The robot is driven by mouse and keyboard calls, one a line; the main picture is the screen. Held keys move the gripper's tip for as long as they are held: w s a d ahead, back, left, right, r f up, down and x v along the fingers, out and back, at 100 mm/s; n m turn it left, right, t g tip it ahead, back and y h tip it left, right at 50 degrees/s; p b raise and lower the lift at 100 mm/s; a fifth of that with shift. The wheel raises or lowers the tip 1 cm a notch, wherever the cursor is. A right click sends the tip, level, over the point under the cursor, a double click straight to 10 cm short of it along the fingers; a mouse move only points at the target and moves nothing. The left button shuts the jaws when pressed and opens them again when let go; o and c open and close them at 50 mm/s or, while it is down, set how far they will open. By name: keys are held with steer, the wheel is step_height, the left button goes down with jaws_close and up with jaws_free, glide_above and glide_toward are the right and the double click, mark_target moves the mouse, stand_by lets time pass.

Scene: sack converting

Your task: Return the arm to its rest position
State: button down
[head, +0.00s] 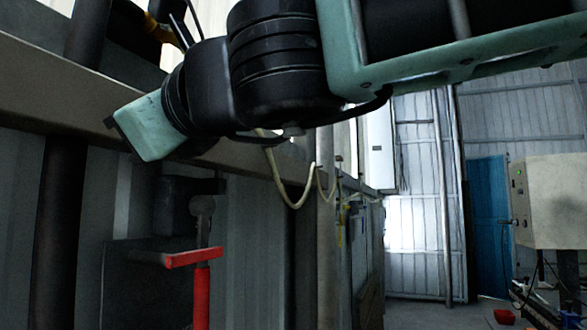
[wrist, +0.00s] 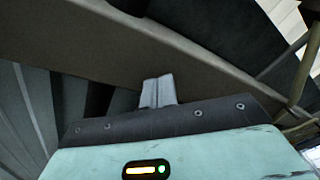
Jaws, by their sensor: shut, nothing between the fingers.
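My arm reaches across the top of the head view, with black joints and pale green links. My gripper's pale green body hangs at the arm's left end in the head view; its fingers cannot be made out there. In the wrist view my gripper (wrist: 158,91) shows its two grey fingers together, with nothing between them. Beyond the fingers is a long beige beam (wrist: 200,62), which also crosses the left of the head view (head: 50,95). The gripper appears close to this beam; whether it touches cannot be told.
A red T-shaped handle (head: 202,262) stands below the gripper by a dark box. Pale hoses (head: 285,190) hang from the beam. A dark post (head: 58,215) stands at the left.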

steer(key=s+d+f+n+g+h, duration=0.1)
steer(key=d+f+n+g+h, duration=0.3)
steer(key=f, duration=0.6)
steer(key=s+d+f+n, duration=0.1)
steer(key=d+f+n, duration=0.2)
steer(key=f+n, duration=0.5)
steer(key=s+d+f+n+g+h, duration=0.1)
steer(key=d+f+n+g+h, duration=0.15)
steer(key=f, duration=0.85)
steer(key=s+d+f+n+g+h, duration=0.1)
steer(key=s+d+f+n+h, duration=0.2)
steer(key=d+f, duration=0.5)
steer(key=s+d+f+n+g+h, duration=0.2)
steer(key=s+d+f+n+h, duration=0.2)
steer(key=d+f, duration=0.5)
steer(key=s+d+n, duration=0.2)
steer(key=d+n, duration=0.1)
steer(key=d, duration=0.2)
steer(key=shift+d+f+b, duration=0.15)
steer(key=shift+f+b, duration=0.15)
steer(key=shift+b, duration=0.1)
steer(key=shift+g, duration=0.25)
